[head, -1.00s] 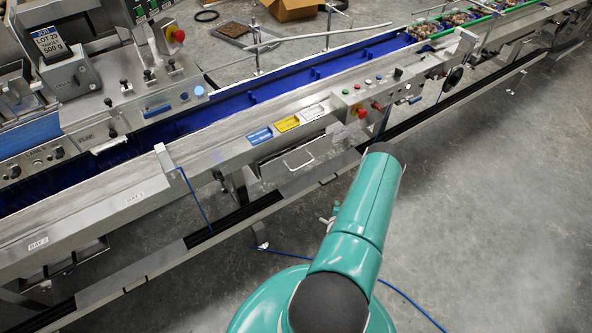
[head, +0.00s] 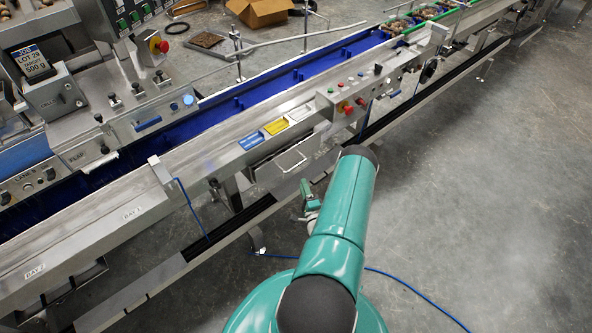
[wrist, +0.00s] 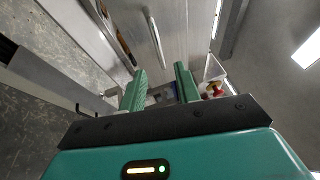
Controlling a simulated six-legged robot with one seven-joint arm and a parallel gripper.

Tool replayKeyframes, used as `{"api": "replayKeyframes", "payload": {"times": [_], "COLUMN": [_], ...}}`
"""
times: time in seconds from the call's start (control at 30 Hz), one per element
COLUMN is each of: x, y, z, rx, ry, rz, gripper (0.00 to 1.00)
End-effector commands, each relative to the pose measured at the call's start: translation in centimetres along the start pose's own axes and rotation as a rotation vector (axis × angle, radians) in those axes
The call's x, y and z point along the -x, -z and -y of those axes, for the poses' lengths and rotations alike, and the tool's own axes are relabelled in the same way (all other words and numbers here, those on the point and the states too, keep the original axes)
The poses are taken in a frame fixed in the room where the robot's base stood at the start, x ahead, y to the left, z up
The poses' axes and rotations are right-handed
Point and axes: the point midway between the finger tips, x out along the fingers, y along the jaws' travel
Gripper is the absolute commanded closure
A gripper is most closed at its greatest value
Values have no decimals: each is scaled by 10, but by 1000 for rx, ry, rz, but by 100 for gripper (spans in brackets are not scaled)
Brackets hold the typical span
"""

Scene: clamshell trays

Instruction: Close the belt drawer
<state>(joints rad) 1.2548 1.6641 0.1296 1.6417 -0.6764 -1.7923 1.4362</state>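The belt drawer (head: 283,168) is a grey metal box with a light bar handle (head: 294,164) on its front, under the belt frame below the blue and yellow labels. How far it stands out is hard to tell. My gripper (head: 309,197) shows as green fingers to the left of my teal arm, a little below and in front of the drawer; my arm partly hides it. In the wrist view my gripper (wrist: 160,85) has its two green fingers apart, with nothing clearly held between them. A pale bar (wrist: 155,38) shows beyond the fingers, apart from them; it may be the handle.
The control box with red buttons (head: 347,107) sits on the belt frame above and right of the drawer. A low dark rail (head: 225,224) runs along the line's front. A blue cable (head: 405,287) lies on the floor. The floor at right is clear.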

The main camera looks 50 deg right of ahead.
Motion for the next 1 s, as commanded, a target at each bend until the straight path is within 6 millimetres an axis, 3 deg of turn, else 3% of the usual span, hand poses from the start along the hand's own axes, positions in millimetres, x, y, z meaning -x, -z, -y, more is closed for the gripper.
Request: {"api": "replayKeyframes", "payload": {"times": [0.2,0.4,0.8,0.83,1.0], "x": [-46,-76,-87,-87,-87], "y": [-1,-3,-4,-4,-4], "z": [0,0,-1,0,0], "rx": [2,0,-1,-1,-1], "ry": [3,1,-1,-1,-1], "rz": [1,0,0,0,0], "gripper": [68,68,68,69,100]}}
